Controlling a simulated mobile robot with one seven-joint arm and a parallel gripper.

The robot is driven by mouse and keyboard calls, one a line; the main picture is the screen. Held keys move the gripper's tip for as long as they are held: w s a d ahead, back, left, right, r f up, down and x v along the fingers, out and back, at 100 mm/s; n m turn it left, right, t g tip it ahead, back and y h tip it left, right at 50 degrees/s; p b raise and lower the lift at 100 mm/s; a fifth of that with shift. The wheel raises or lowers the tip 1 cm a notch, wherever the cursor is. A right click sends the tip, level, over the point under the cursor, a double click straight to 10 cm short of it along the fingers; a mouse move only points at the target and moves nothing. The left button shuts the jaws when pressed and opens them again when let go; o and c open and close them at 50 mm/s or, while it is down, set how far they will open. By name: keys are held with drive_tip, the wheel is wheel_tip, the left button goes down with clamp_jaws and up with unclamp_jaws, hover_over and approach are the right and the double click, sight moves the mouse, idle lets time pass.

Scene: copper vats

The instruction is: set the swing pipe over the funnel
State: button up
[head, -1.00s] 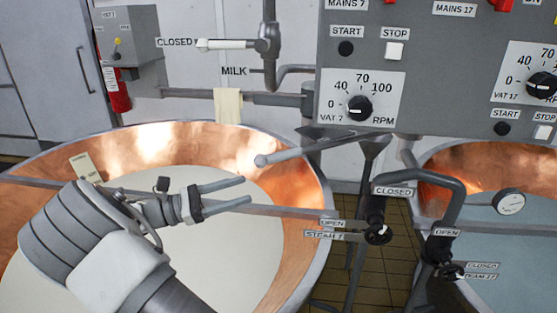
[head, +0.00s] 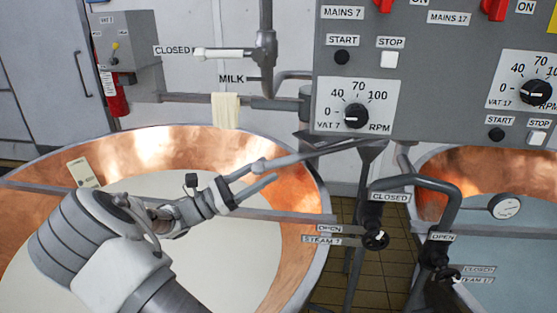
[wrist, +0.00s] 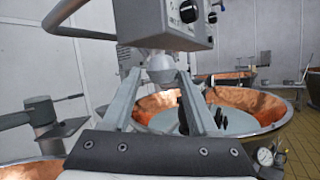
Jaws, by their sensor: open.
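The funnel (head: 371,153) appears as a grey cone on a stand between the two vats, partly hidden by the control panel and pipe. In the wrist view, a grey rounded end (wrist: 160,68) shows between my two spread fingertips (wrist: 160,80). I cannot tell whether they touch it. The pipe's swing joint is not clear.
The left copper vat (head: 318,205) holds white milk, with a bar across it. Another vat (head: 450,160) stands at the right. The control panel (head: 440,90) hangs above the pipe. Steam valve pipes (head: 415,183) rise between the vats. A cloth (head: 226,108) hangs behind.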

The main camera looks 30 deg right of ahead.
sight(278, 161)
drive_tip(key=x, duration=0.5)
clamp_jaws()
drive_tip(key=shift+w+r, duration=0.1)
drive_tip(key=shift+r, duration=0.1)
idle(1.2)
